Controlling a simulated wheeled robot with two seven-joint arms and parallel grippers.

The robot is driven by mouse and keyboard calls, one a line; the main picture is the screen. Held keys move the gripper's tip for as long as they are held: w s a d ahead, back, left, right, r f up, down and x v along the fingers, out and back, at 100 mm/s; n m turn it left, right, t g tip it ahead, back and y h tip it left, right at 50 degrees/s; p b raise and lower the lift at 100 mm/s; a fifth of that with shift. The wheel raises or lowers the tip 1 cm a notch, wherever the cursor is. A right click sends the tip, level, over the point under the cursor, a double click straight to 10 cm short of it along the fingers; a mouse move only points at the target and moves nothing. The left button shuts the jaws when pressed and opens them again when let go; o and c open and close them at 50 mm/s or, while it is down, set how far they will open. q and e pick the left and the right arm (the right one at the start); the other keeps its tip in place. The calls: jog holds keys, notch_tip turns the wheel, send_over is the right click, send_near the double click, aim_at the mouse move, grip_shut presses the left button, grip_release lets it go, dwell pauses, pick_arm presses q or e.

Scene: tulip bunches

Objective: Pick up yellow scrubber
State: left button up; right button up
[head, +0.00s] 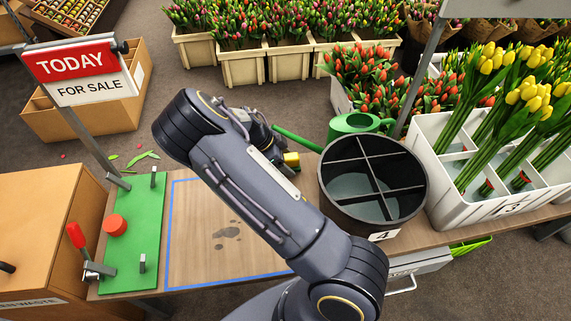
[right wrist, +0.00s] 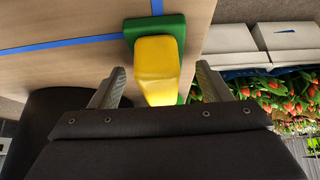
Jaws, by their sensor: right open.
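The yellow scrubber (right wrist: 158,68) is a yellow block on a green base (right wrist: 178,26); in the right wrist view it stands on the wooden table between the two fingers. My right gripper (right wrist: 158,85) is open, with a finger on each side of the yellow part and gaps showing. In the head view a small yellow piece of the scrubber (head: 291,159) shows just past the end of my right arm; the rest is hidden behind the arm. My left gripper is not in view.
A round black divided bucket (head: 335,205) marked 4 stands right of my arm, with a green watering can (head: 355,124) behind it. A white crate (head: 450,213) of yellow tulips is farther right. Left are a green board (head: 130,262) and blue-taped table area (head: 190,250).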

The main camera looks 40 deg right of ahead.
jog(key=c, duration=1.1)
jog(key=shift+r, duration=0.15)
jog(key=shift+r+p, duration=0.2)
jog(key=shift+p, duration=0.15)
jog(key=w+a, duration=0.2)
jog(key=w, duration=0.6)
jog(key=w+a+p, duration=0.1)
jog(key=w+a, duration=0.2)
jog(key=w, duration=0.6)
jog(key=shift+w, duration=0.15)
